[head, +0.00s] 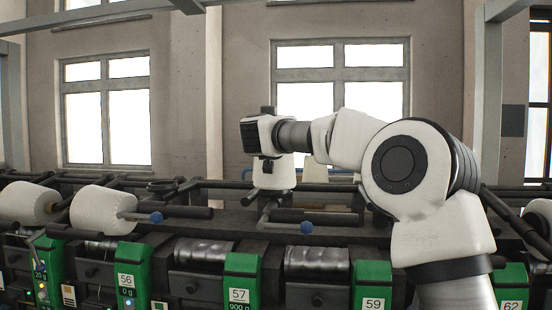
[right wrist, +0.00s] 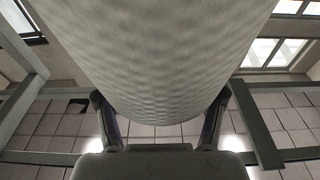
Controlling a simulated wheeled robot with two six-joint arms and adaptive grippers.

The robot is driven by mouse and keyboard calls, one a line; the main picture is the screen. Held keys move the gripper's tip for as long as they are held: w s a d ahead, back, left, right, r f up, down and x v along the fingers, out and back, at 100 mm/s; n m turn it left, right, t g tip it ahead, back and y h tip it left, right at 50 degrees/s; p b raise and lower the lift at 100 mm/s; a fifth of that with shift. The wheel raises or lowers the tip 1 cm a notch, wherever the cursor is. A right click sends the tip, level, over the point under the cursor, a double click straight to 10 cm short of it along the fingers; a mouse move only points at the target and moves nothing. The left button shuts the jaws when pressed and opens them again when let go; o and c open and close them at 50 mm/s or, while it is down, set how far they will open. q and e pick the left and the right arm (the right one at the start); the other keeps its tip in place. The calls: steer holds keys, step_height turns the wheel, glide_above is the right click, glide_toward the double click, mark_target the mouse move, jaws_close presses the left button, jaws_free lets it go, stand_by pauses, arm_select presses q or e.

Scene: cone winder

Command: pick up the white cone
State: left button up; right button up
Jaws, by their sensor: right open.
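A white cone (head: 275,176) shows upright behind the machine's front bars, just below the end of my right arm in the head view. My right gripper (right wrist: 160,98) is open. In the right wrist view a large white cone (right wrist: 150,50) fills the upper middle, with one finger on each side of its lower end. Whether the fingers touch it cannot be told. In the head view the fingers are hard to make out at the dark wrist end. My left gripper is not in view.
Two white cones lie on their sides at the left, one at the far left (head: 27,203) and one near it (head: 103,210). Another pale cone (head: 314,172) stands behind my arm. Dark bars and blue-knobbed levers (head: 306,227) run along the front, above green numbered units (head: 240,281).

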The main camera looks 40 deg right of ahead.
steer(key=shift+s+a+r, duration=0.3)
steer(key=shift+s+a, duration=0.2)
steer(key=shift+a, duration=0.2)
steer(key=c, duration=0.5)
steer(key=shift+a+r, duration=0.1)
steer(key=shift+a, duration=0.05)
steer(key=c, duration=0.6)
jaws_close()
steer(key=shift+w+d, duration=0.1)
steer(key=shift+d, duration=0.15)
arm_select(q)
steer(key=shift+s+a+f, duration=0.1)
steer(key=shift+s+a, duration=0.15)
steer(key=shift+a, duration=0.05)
arm_select(e)
steer(key=shift+f, duration=0.2)
